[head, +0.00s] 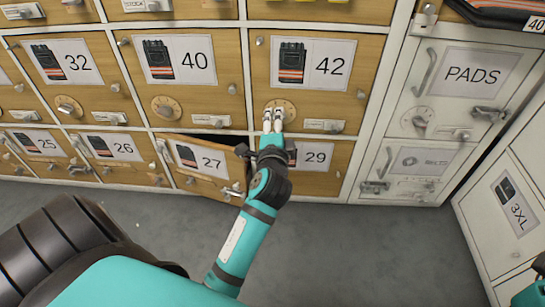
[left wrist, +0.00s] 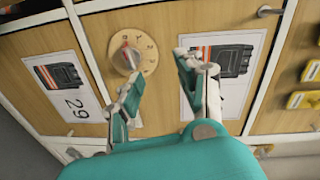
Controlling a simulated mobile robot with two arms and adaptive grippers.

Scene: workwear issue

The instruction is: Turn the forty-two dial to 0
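The forty-two dial (head: 285,104) is a round wooden plate below the label of the door marked 42 (head: 312,66). My left gripper (head: 273,113) is in front of the dial's lower left part and partly hides it. The knob's exact setting is too small to read. My right gripper is not in view.
Door 27 (head: 205,162) stands slightly open at the lower left of my gripper. Door 40 (head: 193,60) has its own dial. A white PADS locker (head: 463,82) stands to the right. Grey floor (head: 370,255) is clear in front.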

